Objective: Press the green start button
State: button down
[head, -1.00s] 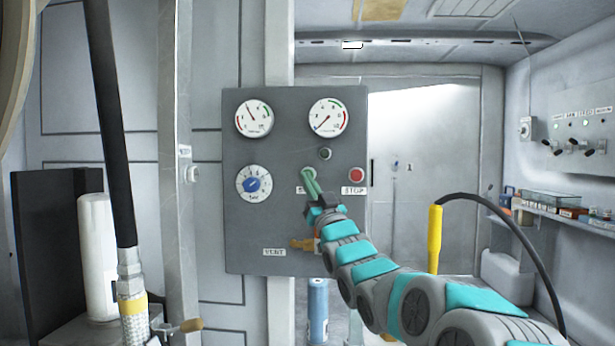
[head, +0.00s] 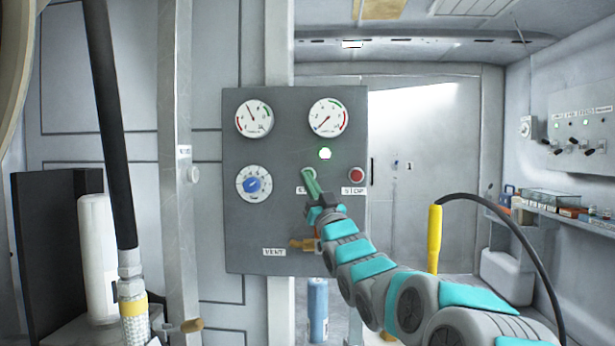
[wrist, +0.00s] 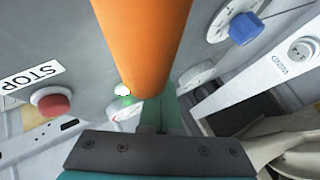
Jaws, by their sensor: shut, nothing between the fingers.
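The grey control panel (head: 290,235) stands ahead in the head view. My gripper (head: 310,182) is shut and empty, its green fingers reaching up to the start button (head: 308,172). Only a pale rim of the button shows; its face is hidden behind the fingertips, and they appear to touch it. A lamp (head: 325,154) above it glows green-white. In the wrist view the fingers (wrist: 158,115) run behind an orange cylinder, which hides their tips; the lit lamp (wrist: 123,92) shows beside it.
The red STOP button (head: 356,175) is close to the right of my gripper. A brass vent valve (head: 303,245) juts out below. Two gauges (head: 254,119) and a blue knob (head: 251,184) share the panel. The orange cylinder (wrist: 145,45) is near my wrist camera.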

jog(key=shift+s+b, duration=0.55)
jog(key=shift+s, duration=0.35)
jog(key=shift+s+a+b, duration=0.1)
jog(key=shift+s+b, duration=1.25)
jog(key=shift+s, duration=1.15)
